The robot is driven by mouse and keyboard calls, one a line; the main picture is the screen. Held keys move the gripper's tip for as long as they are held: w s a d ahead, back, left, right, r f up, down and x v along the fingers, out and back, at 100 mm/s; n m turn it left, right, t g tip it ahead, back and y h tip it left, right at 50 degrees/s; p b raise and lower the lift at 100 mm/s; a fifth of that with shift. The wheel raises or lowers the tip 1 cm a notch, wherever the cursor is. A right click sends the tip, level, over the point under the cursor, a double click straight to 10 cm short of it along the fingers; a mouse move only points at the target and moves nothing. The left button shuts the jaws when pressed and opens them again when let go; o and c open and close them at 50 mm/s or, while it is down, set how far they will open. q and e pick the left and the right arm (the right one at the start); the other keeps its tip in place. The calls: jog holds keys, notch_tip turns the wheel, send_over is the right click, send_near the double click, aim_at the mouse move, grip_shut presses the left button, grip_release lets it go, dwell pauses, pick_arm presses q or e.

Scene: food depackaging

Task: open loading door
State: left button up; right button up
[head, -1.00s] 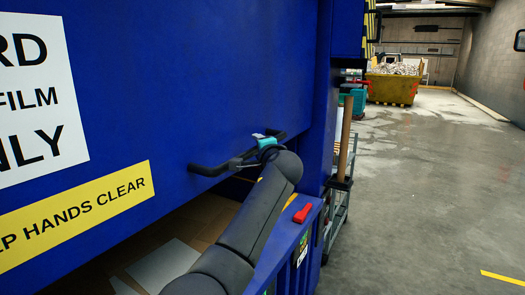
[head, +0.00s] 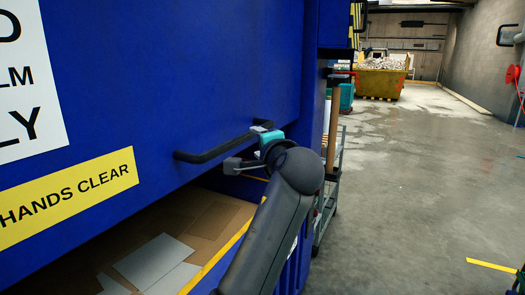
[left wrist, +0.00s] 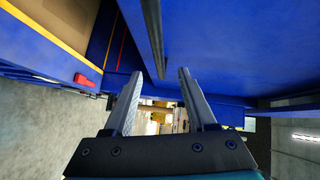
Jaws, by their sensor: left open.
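The blue loading door (head: 165,75) fills the left of the head view, with a black bar handle (head: 212,152) near its lower edge. Below it is an opening with flat cardboard and pale sheets (head: 155,262) inside. My left gripper (head: 248,147) is at the right end of the handle, its jaws open. In the left wrist view, the two fingers (left wrist: 161,75) are spread, with the dark handle bar (left wrist: 153,35) running down toward the space between their tips. I cannot tell whether they touch it. My right gripper is not in view.
A yellow skip (head: 380,82) full of pale material stands at the back. A rack with a wooden-handled tool (head: 332,130) stands right of the machine. A red piece (left wrist: 88,80) shows on the blue edge in the left wrist view.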

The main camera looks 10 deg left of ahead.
pick_arm(q)
jog(key=v, duration=0.3)
jog(key=shift+s, duration=0.15)
